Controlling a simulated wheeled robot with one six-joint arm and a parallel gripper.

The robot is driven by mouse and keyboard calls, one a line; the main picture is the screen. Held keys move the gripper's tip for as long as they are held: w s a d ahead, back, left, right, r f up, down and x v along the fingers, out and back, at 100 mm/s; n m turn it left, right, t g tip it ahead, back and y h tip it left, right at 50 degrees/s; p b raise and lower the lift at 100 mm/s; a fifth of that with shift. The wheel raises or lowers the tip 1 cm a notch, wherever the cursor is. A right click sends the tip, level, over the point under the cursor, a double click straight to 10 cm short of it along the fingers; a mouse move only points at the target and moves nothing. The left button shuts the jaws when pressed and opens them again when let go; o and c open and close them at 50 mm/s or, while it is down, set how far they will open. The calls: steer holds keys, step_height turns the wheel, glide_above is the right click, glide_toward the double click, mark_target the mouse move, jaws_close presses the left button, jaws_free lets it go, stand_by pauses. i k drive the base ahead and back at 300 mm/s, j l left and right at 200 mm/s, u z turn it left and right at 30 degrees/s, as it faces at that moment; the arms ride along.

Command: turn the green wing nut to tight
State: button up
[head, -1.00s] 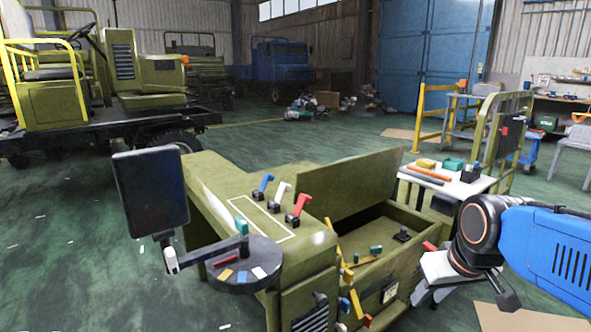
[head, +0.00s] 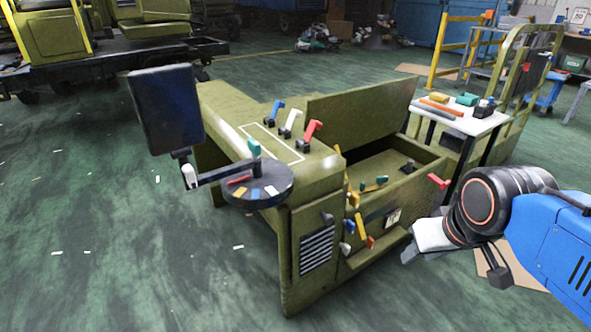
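Two small green parts show, and I cannot tell which is the wing nut. The other is a small green piece (head: 382,180) at the open bin's near edge, beside yellow parts. My gripper (head: 412,255) is right of the olive machine (head: 300,240), its pale fingers pointing left and down. It appears apart from both green pieces. The fingers overlap in this view, so their opening is unclear. I see nothing held in them.
Blue, white and red levers (head: 313,130) stand on the machine top. A dark screen (head: 166,108) hangs at left. A red handle (head: 438,181) sticks out at the bin's right. A small white table (head: 470,122) holds loose parts behind. The left floor is mostly clear.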

mark_target(380, 180)
steer(key=i+l+u, duration=0.1)
steer(key=l+u, duration=0.65)
steer(key=l, duration=0.25)
steer(key=l+u, duration=0.1)
steer(key=l, duration=0.7)
steer(key=k+l, duration=0.1)
steer(key=l, duration=0.7)
steer(key=l+u, duration=0.15)
steer(key=l, duration=0.65)
steer(key=i+l, duration=0.15)
